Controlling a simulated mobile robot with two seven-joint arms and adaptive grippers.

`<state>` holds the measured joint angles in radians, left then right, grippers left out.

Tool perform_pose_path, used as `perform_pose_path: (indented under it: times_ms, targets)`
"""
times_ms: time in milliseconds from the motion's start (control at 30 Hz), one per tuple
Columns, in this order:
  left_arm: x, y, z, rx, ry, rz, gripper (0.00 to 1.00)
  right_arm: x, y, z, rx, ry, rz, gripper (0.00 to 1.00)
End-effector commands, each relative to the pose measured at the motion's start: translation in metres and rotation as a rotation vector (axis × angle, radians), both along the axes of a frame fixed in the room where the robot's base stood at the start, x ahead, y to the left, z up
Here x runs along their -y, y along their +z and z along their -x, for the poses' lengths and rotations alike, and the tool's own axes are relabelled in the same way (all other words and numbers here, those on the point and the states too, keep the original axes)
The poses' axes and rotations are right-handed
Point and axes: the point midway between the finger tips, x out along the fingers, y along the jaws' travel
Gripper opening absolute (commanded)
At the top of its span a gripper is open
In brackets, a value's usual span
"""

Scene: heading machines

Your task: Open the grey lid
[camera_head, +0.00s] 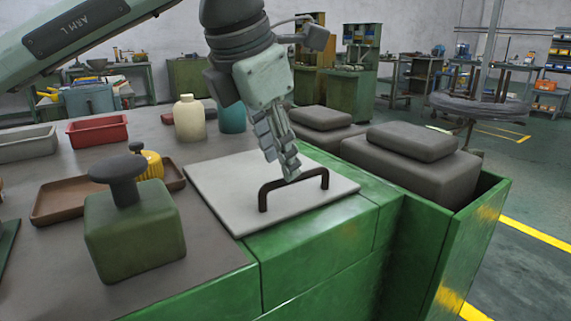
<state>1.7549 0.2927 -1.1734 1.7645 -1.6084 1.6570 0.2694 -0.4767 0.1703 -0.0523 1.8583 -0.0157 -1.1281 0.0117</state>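The grey lid (225,187) is a flat light plate lying level on the green machine's top. A dark brown bar handle (265,194) stands on it, toward its right side. My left gripper (290,176) comes down from above, its fingertips at the middle of the handle and covering part of the bar. The fingers look close together from this side. I cannot tell whether they close on the bar or only sit against it. My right gripper is not in view.
Left of the lid are a green block with a dark knob (135,228), a brown tray (72,200), a yellow ribbed item (151,164) and a red bin (97,131). A cream bottle (189,119) stands behind. Grey blocks (410,165) sit in a green bin at right.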

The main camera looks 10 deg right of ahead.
Motion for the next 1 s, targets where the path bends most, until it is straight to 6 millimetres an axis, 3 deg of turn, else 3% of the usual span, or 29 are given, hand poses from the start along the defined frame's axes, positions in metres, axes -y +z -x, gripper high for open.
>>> perform_pose_path:
  times_ms: [200,533,800,1000]
  targets:
    - [0.008,-0.024,-0.008,-0.002,-0.001,-0.002,0.33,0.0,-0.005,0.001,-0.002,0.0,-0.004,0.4]
    - [0.009,-0.029,-0.01,0.001,-0.002,-0.001,0.33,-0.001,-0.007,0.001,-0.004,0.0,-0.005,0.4]
    - [0.009,-0.029,-0.01,0.001,-0.002,-0.001,0.01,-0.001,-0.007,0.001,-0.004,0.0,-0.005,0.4]
    - [0.009,-0.029,-0.01,0.0,-0.001,0.0,0.0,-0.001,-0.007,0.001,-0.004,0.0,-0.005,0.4]
